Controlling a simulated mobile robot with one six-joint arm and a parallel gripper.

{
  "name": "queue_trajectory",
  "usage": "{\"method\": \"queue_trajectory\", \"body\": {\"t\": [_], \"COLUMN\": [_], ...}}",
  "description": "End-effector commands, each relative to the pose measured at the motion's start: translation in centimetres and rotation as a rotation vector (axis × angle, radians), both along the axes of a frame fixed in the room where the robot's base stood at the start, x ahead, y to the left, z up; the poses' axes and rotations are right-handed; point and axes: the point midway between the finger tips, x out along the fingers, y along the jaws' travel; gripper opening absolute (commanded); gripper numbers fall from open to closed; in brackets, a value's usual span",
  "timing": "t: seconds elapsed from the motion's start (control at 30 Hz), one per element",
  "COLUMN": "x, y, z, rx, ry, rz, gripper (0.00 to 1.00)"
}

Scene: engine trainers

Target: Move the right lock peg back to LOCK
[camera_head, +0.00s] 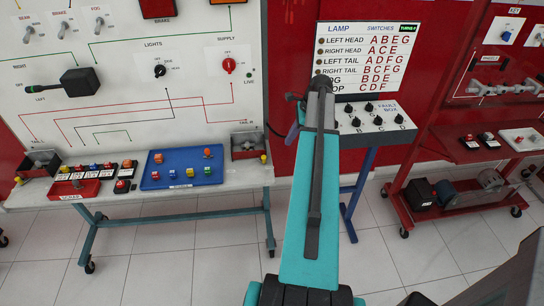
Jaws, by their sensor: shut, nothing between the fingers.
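I cannot make out any lock peg or a LOCK mark in this view. My teal arm link (308,225) reaches up the middle of the picture. Its dark far end (322,88) overlaps the lower left of the lamp sign. I cannot see my gripper's fingers, and the arm covers part of the scene behind it.
A lights board (135,110) stands at left above a bench holding a blue tray (180,181) of small coloured parts. A fault box (376,111) with black knobs stands behind the arm. Red trainer carts (440,172) fill the right. Tiled floor (200,260) is clear in front.

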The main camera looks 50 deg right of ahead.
Motion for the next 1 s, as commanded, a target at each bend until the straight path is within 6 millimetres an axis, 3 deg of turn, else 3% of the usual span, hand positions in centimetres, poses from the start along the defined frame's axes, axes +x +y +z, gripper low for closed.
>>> {"method": "queue_trajectory", "body": {"t": [0.47,1.0], "x": [-0.8,0.5], "y": [-0.9,0.3], "z": [-0.5,-5.2], "rx": [0.000,0.002], "ry": [0.000,0.002], "rz": [-0.018,-0.019], "gripper": [0.00,0.00]}}
